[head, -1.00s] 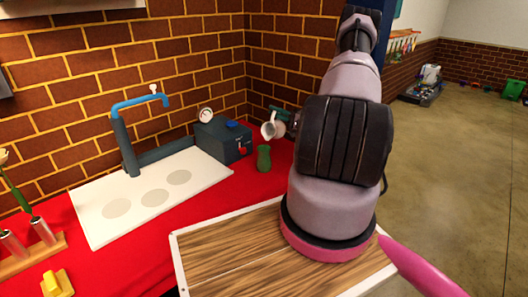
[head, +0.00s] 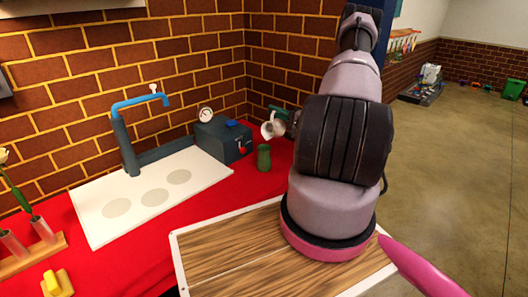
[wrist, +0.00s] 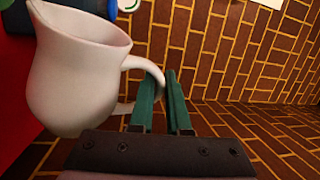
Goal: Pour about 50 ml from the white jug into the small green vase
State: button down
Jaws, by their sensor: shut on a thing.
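The white jug (head: 271,128) is held in the air above and just right of the small green vase (head: 263,158), tilted with its mouth toward the left. My gripper (head: 281,115) is shut on the jug's handle. In the wrist view the white jug (wrist: 80,72) fills the left side, and the green fingers of my gripper (wrist: 162,92) close on its handle. The vase stands upright on the red counter. No stream of liquid shows, and the inside of the vase cannot be seen.
A dark blue box with a gauge (head: 222,141) stands on the counter left of the vase. A white board with grey discs (head: 100,210) lies under a blue tap (head: 140,104).

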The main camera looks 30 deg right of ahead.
jog(key=d+f+m, duration=0.1)
jog(key=w+m, duration=0.1)
jog(key=d+f+m, duration=0.1)
jog(key=m, duration=0.1)
jog(key=shift+w+d+f+h, duration=0.3)
jog(key=shift+w+d, duration=0.05)
jog(key=shift+w+d+f+m+h, duration=0.3)
jog(key=shift+f+m, duration=0.2)
jog(key=shift+m, duration=0.25)
jog(key=shift+w+d+f+m+h, duration=0.15)
jog(key=shift+d+f+m, duration=0.3)
jog(key=shift+m, duration=0.3)
jog(key=shift+a, duration=0.1)
